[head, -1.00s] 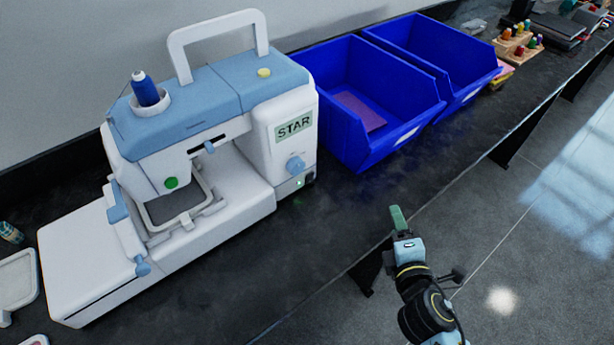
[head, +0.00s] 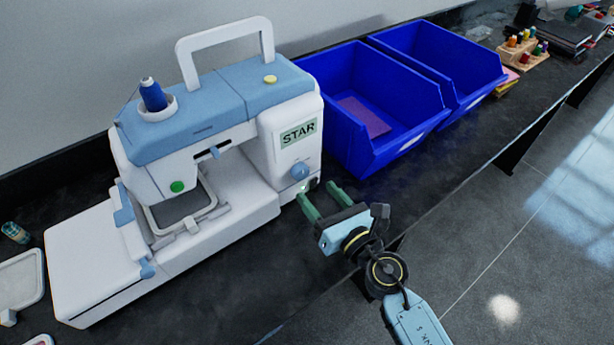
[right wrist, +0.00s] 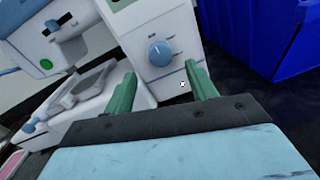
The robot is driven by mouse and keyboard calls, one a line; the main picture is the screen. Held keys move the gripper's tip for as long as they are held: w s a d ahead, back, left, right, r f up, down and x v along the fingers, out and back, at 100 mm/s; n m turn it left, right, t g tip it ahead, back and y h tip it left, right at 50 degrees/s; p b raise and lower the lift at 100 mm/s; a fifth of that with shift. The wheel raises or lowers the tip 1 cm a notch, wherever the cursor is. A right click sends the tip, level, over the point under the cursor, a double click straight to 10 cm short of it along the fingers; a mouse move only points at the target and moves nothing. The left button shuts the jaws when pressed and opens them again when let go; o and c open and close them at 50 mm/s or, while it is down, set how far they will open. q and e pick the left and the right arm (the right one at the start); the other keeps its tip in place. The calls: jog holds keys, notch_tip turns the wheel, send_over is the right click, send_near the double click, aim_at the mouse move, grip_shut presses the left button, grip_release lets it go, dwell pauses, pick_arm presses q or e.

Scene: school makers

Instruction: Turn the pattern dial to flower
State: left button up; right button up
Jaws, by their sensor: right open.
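The white and blue embroidery machine (head: 230,205) stands on the dark counter, and its label (head: 298,133) reads STAR. Its blue pattern dial (head: 300,172) is on the right front face, below the label. The dial also shows in the right wrist view (right wrist: 160,53), beyond and between the fingers, with a light pointer line on it. My right gripper (head: 320,198) is open and empty, its green fingers pointing at the machine just below and in front of the dial, apart from it. The right wrist view shows both fingertips (right wrist: 162,75) spread. My left gripper is not in view.
Two blue bins (head: 370,150) stand right of the machine, close to my right gripper. A blue thread spool (head: 153,95) sits on top of the machine. Thread racks (head: 520,48) are at the far right.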

aim_at(303, 175)
jog(key=x, duration=0.4)
jog(key=shift+w+a, duration=0.1)
jog(key=shift+w, duration=0.1)
jog(key=shift+w+a, duration=0.3)
jog(key=shift+w, duration=0.15)
jog(key=shift+c, duration=0.8)
jog(key=c, duration=0.8)
jog(key=shift+c, duration=0.2)
